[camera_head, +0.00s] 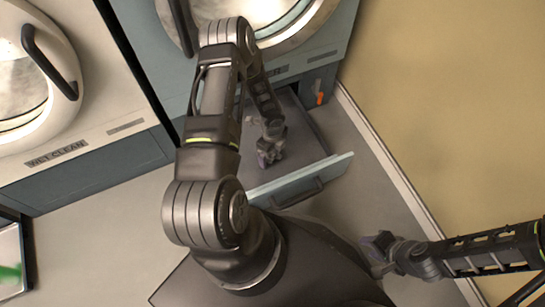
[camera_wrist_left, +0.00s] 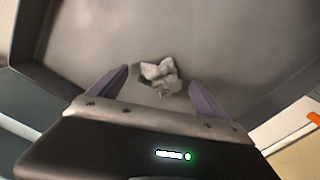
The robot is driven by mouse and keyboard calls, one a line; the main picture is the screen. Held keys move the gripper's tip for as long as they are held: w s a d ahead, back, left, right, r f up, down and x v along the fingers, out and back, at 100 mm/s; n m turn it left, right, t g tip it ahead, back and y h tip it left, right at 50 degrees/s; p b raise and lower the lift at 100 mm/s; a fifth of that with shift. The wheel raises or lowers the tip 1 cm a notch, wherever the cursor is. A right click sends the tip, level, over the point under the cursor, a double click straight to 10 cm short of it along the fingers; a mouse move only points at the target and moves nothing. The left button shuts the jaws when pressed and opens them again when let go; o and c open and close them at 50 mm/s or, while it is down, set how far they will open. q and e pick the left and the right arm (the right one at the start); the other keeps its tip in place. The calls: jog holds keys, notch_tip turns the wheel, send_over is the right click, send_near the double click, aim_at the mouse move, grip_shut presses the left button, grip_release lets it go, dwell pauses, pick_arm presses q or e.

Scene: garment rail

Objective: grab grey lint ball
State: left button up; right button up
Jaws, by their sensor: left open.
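The grey lint ball (camera_wrist_left: 160,76) is a crumpled pale grey clump on the floor of the open drawer (camera_wrist_left: 235,48) in the left wrist view. My left gripper (camera_wrist_left: 158,88) is open above it, with its two purple fingers on either side of the lint ball. In the head view my left gripper (camera_head: 268,154) reaches down into the drawer (camera_head: 312,150), and the lint ball cannot be made out there. My right gripper (camera_head: 380,248) is at the lower right, away from the drawer; its jaw opening is not clear.
The drawer front with its handle (camera_head: 298,192) stands pulled out below a blue-grey machine (camera_head: 290,62). An orange item (camera_head: 320,98) is at the drawer's right. A "WET CLEAN" machine (camera_head: 75,150) stands left. A tan wall (camera_head: 450,100) borders the right side.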

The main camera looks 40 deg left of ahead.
aim_at(272, 153)
pick_arm(q)
jog(key=shift+f, duration=0.35)
jog(key=shift+r, duration=0.1)
jog(key=c, duration=1.4)
notch_tip(272, 153, up, 10)
jog(key=p, duration=0.4)
dwell(0.4)
